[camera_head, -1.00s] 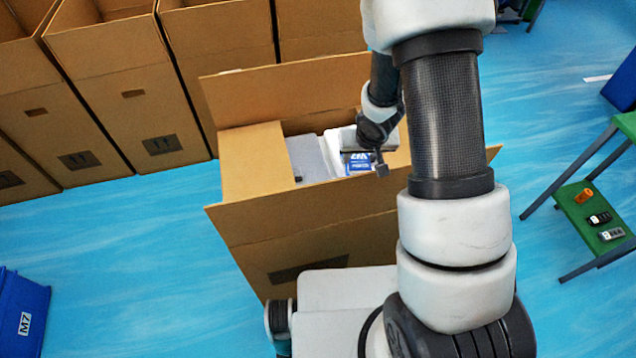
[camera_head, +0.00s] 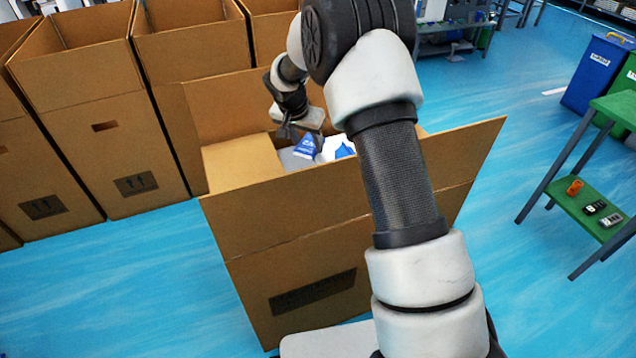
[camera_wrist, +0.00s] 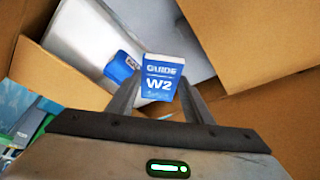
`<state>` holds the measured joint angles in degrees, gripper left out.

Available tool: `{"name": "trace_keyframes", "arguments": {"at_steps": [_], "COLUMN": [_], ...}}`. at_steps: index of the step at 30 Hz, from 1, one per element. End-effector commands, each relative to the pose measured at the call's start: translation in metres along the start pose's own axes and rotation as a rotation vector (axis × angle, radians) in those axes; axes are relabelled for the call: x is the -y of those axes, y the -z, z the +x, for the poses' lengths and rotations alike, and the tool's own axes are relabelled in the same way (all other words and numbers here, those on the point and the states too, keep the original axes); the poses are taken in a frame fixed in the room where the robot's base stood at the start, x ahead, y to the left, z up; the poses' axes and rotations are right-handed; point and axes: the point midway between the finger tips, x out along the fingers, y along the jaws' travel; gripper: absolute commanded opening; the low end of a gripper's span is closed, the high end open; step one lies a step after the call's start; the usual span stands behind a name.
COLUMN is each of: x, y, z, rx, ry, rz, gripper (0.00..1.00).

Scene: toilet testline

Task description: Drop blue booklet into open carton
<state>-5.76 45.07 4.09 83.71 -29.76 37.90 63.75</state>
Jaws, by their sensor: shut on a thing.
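The blue booklet (camera_head: 306,147) is held at the end of my gripper (camera_head: 296,136), over the open carton's mouth in the head view. In the wrist view the booklet (camera_wrist: 161,72) stands between my two fingers (camera_wrist: 161,100), with "GUIDE" and "W2" on its face. The fingers are shut on its sides. The open brown carton (camera_head: 295,215) has its flaps spread outward. Its inner walls and flaps show in the wrist view (camera_wrist: 245,35). My arm hides part of its right side.
Pale contents and a blue item (camera_head: 344,150) lie in the carton; a blue item (camera_wrist: 117,70) also shows in the wrist view. More open cartons (camera_head: 110,140) stand behind left. A green-shelved stand (camera_head: 590,205) holds small items at right.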

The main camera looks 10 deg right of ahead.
Motion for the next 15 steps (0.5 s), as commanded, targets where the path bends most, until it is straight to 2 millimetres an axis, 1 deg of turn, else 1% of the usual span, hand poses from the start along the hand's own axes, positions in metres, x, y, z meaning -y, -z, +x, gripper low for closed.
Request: {"name": "trace_keyframes", "arguments": {"at_steps": [1,3,6,11,15], "x": [-0.001,-0.001,-0.001,-0.001,-0.001], "y": [-0.005,-0.011,-0.017,-0.022,-0.03], "z": [0.01,0.024,0.039,0.052,0.072], "rx": [0.003,0.004,0.002,0.0,0.002], "ry": [-0.002,-0.003,-0.002,0.0,-0.001], "rz": [-0.003,-0.003,-0.003,-0.004,-0.004], "gripper": [0.24,0.24,0.24,0.24,0.24]}}
